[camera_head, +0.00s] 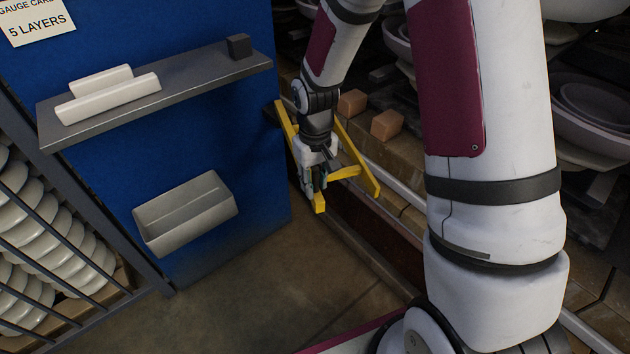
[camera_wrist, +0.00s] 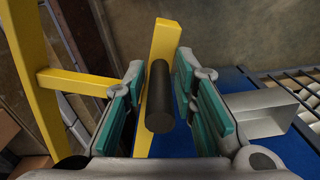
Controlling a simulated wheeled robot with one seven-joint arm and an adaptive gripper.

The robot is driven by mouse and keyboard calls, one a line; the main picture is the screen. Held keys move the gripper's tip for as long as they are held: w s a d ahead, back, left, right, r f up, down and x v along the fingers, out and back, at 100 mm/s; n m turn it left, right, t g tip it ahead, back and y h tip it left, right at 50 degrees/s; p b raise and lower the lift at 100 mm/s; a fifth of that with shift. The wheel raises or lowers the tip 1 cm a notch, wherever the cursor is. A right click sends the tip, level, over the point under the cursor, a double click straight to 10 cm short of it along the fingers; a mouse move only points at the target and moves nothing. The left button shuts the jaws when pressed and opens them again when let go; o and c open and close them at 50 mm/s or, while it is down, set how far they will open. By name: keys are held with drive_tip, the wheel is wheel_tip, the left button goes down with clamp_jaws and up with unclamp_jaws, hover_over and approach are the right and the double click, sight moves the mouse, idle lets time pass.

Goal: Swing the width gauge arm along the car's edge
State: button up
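The yellow width gauge arm (camera_head: 356,162) shows in the head view at the right end of the blue panel, beside the car's edge (camera_head: 385,178). In the wrist view its yellow bars (camera_wrist: 75,82) run up the left side and through the middle. A dark round handle (camera_wrist: 160,100) stands on the middle bar and points toward the camera. My gripper (camera_head: 316,190) is at the yellow bar, pointing down. The contact faces are partly hidden.
The blue panel (camera_head: 255,150) carries a grey shelf (camera_head: 190,85) with white bars (camera_head: 108,95) and a dark block (camera_head: 239,46), above a grey bin (camera_head: 185,213). A rack of white insulators (camera_head: 50,235) stands left. Brick blocks (camera_head: 388,124) lie on the car. Floor (camera_head: 260,290) is clear.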

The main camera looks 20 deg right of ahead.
sight(366, 167)
clamp_jaws()
drive_tip(key=shift+d, duration=0.1)
drive_tip(key=shift+w+d+r+n+p, duration=0.1)
drive_tip(key=shift+w+d+n+p, duration=0.25)
drive_tip(key=shift+d, duration=2.15)
drive_tip(key=shift+w+d+f+n+p, duration=0.15)
drive_tip(key=shift+w+d+n, duration=0.4)
drive_tip(key=shift+d, duration=1.95)
drive_tip(key=shift+w+d+r+n+p, duration=0.25)
drive_tip(key=shift+d+n, duration=0.35)
drive_tip(key=shift+d, duration=1.9)
drive_tip(key=shift+f, duration=0.1)
drive_tip(key=o, duration=0.5)
unclamp_jaws()
drive_tip(key=shift+w+d, duration=0.1)
